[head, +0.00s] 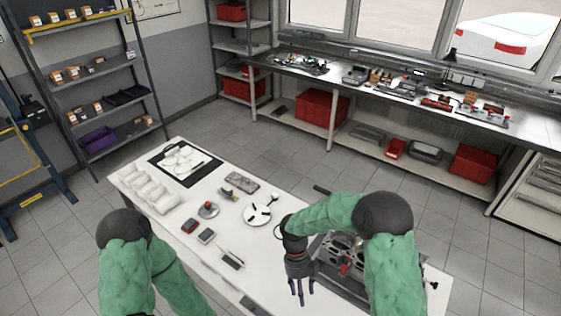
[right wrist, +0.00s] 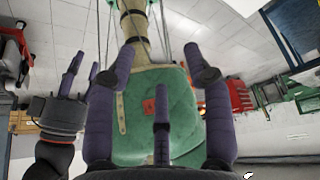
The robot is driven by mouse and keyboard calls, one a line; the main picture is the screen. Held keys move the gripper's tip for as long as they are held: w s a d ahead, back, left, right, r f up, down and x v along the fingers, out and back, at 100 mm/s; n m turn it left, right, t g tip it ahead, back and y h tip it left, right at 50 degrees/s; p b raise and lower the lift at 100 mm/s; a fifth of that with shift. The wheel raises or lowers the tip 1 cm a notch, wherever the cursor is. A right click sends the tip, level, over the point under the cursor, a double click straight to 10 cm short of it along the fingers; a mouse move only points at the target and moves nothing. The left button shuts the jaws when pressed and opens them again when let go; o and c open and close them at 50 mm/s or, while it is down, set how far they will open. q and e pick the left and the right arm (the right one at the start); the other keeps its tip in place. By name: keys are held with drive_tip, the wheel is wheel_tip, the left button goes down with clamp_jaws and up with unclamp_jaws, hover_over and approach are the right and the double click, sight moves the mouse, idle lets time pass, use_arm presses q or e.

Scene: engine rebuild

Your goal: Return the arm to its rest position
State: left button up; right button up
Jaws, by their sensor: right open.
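My right gripper (head: 300,294) hangs over the front part of the white table, just left of the grey engine block (head: 326,272). Its purple fingers point down and stand apart. In the right wrist view the fingers of my right gripper (right wrist: 158,95) are spread with nothing between them, and my own green body shows behind. My right arm is bent at the elbow, and its forearm covers part of the engine block. My left arm is at the lower left of the head view, its hand out of frame. A second purple-fingered gripper, my left gripper (right wrist: 72,78), shows at the left of the right wrist view.
The white table (head: 205,262) holds a black mat (head: 207,172), white bins (head: 150,187), a round white plate (head: 257,215) and small parts. A workbench (head: 340,82) with tools runs along the windows. Shelves stand at the left. The grey floor between is clear.

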drive_tip(key=s+d+f+n+t+y+b, duration=0.1)
drive_tip(key=s+f+n+b, duration=0.3)
drive_tip(key=f+n+b, duration=0.5)
drive_tip(key=s+d+f+n+t+y+b, duration=0.1)
drive_tip(key=s+f+n+b, duration=0.4)
drive_tip(key=f, duration=1.2)
drive_tip(key=s+d+f+n+t+y+b, duration=0.1)
drive_tip(key=s+f+n+t+y+b, duration=0.2)
drive_tip(key=f+n+b, duration=1)
drive_tip(key=shift+s+f+n+y, duration=0.3)
drive_tip(key=shift+s+n, duration=0.3)
drive_tip(key=shift+s, duration=0.65)
